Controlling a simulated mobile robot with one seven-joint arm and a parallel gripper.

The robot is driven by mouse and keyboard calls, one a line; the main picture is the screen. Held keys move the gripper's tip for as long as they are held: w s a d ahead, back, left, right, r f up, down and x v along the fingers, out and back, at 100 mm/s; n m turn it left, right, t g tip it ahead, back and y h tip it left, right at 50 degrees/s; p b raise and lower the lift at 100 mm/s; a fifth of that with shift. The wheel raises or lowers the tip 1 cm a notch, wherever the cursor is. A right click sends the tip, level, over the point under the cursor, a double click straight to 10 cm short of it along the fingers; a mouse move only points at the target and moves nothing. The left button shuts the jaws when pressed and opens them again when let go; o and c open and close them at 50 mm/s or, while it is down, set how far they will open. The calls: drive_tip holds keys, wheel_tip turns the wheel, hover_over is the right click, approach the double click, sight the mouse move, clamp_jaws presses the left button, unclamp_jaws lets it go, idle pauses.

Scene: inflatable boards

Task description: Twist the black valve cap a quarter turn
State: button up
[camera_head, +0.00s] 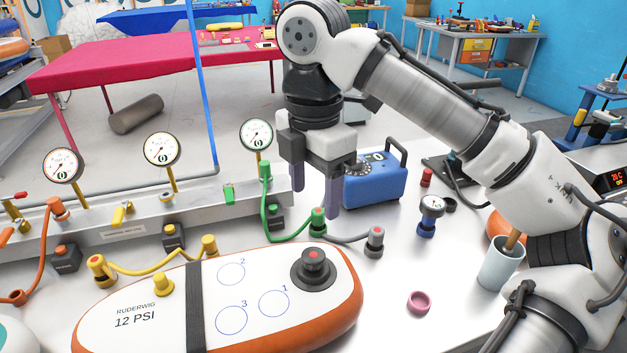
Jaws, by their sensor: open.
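A round black valve cap (313,279) with a reddish centre sits on the right part of the white inflatable board (150,335), which has an orange rim. It stands upright and looks fully visible. My gripper (314,196) points down, with its two dark fingers apart and nothing between them. It is above and behind the cap in the picture, near the green hose fitting (317,222), and does not touch the cap.
A manifold rail (135,232) with pressure gauges and coloured hoses runs behind the board. A blue pump box (372,182) is behind my gripper. A grey fitting (375,242), a pink ring (418,302) and a cup (499,265) stand to the right.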

sight(314, 255)
wheel_tip(314, 255, down, 13)
drive_tip(key=shift+s+r, duration=0.1)
drive_tip(key=shift+r, duration=0.1)
idle(0.3)
drive_tip(key=c, duration=1)
drive_tip(key=shift+a+r+m+p, duration=0.15)
drive_tip(key=shift+m+p, duration=0.3)
drive_tip(key=shift+m, duration=0.35)
drive_tip(key=shift+c, duration=0.2)
drive_tip(key=shift+m+p, duration=0.65)
drive_tip(key=shift+m, duration=1.05)
drive_tip(key=m+p, duration=0.1)
drive_tip(key=m, duration=0.1)
drive_tip(key=shift+m+p, duration=0.3)
drive_tip(key=shift+m, duration=0.1)
drive_tip(key=shift+m+p, duration=0.4)
drive_tip(key=shift+m, duration=0.7)
